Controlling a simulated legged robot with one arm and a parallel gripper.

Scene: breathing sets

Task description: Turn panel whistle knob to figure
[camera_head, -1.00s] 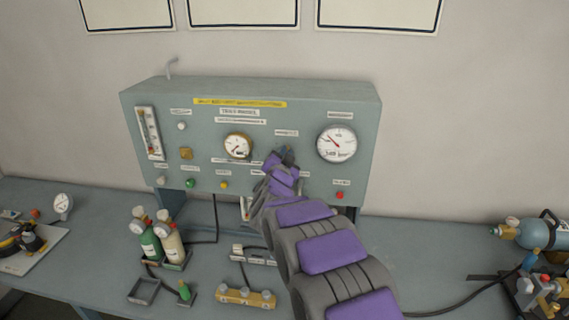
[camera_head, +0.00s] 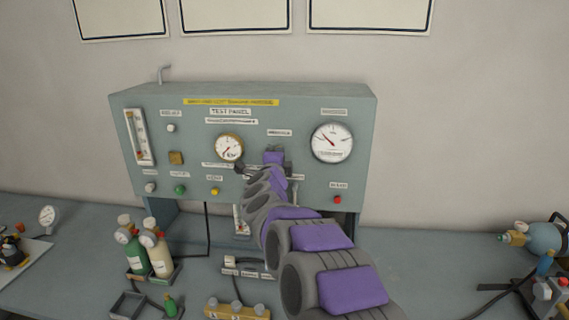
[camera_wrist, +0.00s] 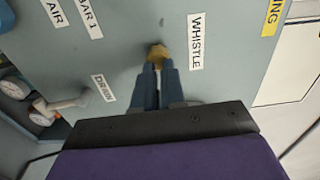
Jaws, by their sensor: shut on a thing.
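The whistle knob (camera_wrist: 158,50) is a small brass-yellow knob on the grey-green test panel (camera_head: 355,110). In the wrist view it sits beside the white WHISTLE label (camera_wrist: 196,41). My gripper (camera_wrist: 157,72) points at the panel, its two blue-grey fingers closed together on the knob. In the head view my purple and grey arm reaches up to the panel between the two gauges and hides the knob and fingertips. Any figures around the knob are hidden or too small to read.
A small gauge (camera_head: 229,147) and a larger gauge (camera_head: 332,142) flank my wrist. A red button (camera_head: 337,199) is at lower right. Green and cream cylinders (camera_head: 160,258) stand on the bench (camera_head: 420,250), with a brass manifold (camera_head: 236,310) in front.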

